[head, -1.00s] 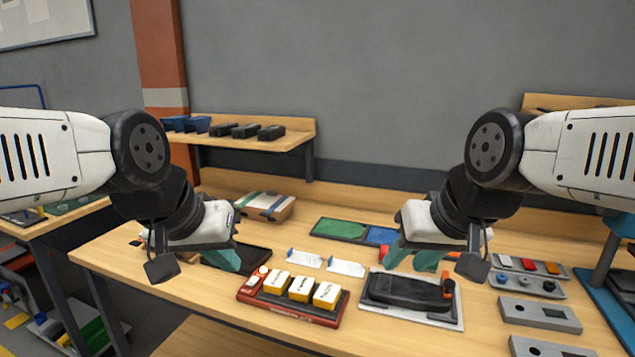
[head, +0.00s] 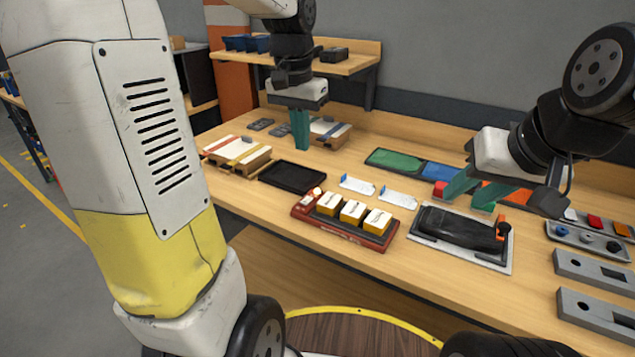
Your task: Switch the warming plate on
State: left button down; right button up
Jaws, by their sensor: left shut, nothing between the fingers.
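A red-based unit (head: 300,211) stands near the table's front edge, with three yellow blocks with white tops (head: 352,212) on it. It looks like the warming plate, though I cannot be sure. A small pale-and-red knob or switch (head: 317,191) sits at its left end; its setting is too small to read. My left gripper (head: 301,148) is shut and empty, pointing down above the table behind the unit and apart from it. My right gripper (head: 460,204) has its teal fingers apart, above the black device, with nothing visible between them.
A black device with an orange part (head: 455,228) sits on a white board right of the unit. A black tray (head: 292,176) and two white cards (head: 357,184) lie behind it. Striped boxes (head: 237,152) stand at left. Control panels (head: 592,277) line the right side.

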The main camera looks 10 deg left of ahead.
pick_arm(q)
jog(key=g, duration=0.2)
send_over(306, 204)
jog(key=w, duration=0.1)
jog(key=shift+m+y, duration=0.3)
jog(key=shift+m, duration=0.1)
notch_tip(306, 204, down, 5)
jog(key=shift+d+r, duration=0.1)
jog(key=shift+r, duration=0.05)
jog(key=f, duration=1.4)
jog(key=shift+s, duration=0.35)
jog(key=shift+s+f, duration=0.1)
jog(key=shift+f, duration=0.1)
jog(key=shift+w+d+r, duration=0.1)
jog(key=shift+w+r, duration=0.2)
jog(key=shift+w, duration=0.45)
jog(key=shift+r, duration=0.15)
